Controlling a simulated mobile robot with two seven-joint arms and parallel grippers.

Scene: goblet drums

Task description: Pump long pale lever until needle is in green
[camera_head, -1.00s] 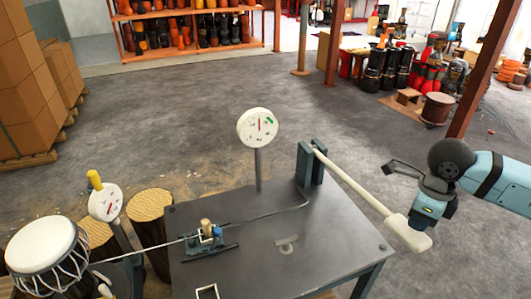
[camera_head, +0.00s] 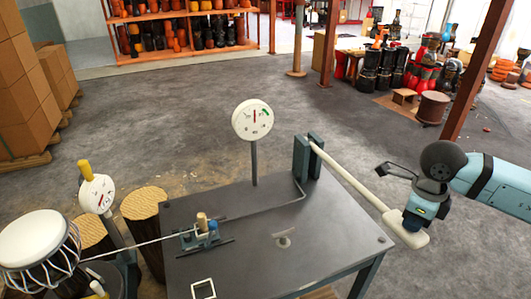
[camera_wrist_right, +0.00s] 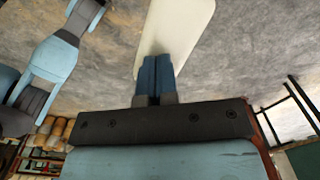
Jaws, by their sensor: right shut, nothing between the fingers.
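The long pale lever (camera_head: 352,180) slants from a dark upright bracket (camera_head: 308,157) on the table's far side down to a wide pad (camera_head: 406,233) past the table's right edge. My right gripper (camera_head: 411,224) is shut and empty, its tips at the top of the pad. In the right wrist view the shut fingers (camera_wrist_right: 156,75) overlap the pale pad (camera_wrist_right: 177,25); I cannot tell whether they touch it. The round white gauge (camera_head: 243,121) stands on a post. Its red needle points about straight up, left of the green mark (camera_head: 266,112). My left gripper is out of view.
The dark table (camera_head: 320,245) carries a small clamp device (camera_head: 203,233) with a cord running to a drum (camera_head: 35,240). A smaller dial (camera_head: 97,196) stands beside the drum. Stumps (camera_head: 146,203) stand left of the table. The floor behind is open.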

